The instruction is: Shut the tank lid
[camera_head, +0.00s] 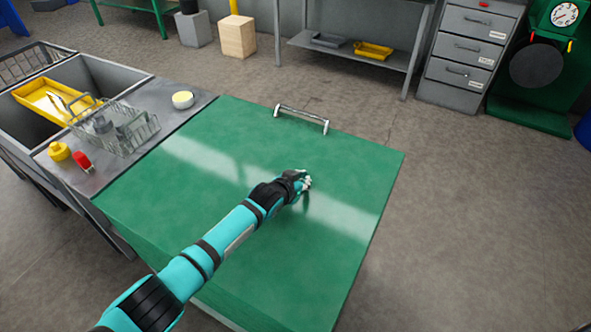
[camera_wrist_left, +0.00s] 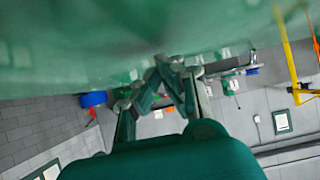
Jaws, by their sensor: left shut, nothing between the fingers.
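The tank lid (camera_head: 330,150) is a broad, glossy green panel, lying flat or nearly flat to the right of the sink counter in the head view. A light bar handle (camera_head: 301,117) stands at its far edge. I cannot tell whether a gap remains under the lid. My left gripper (camera_head: 304,181) is shut and empty, at the lid's surface right of its middle, short of the handle. In the left wrist view the green lid (camera_wrist_left: 110,45) fills the top, close to the shut fingertips (camera_wrist_left: 170,62); contact is unclear. My right gripper is not in view.
A grey counter (camera_head: 178,118) with a sink, a wire rack (camera_head: 115,130), a yellow tray (camera_head: 50,100) and small containers adjoins the lid's left side. A shelf table (camera_head: 345,55) and a drawer cabinet (camera_head: 468,55) stand behind. The floor at right is clear.

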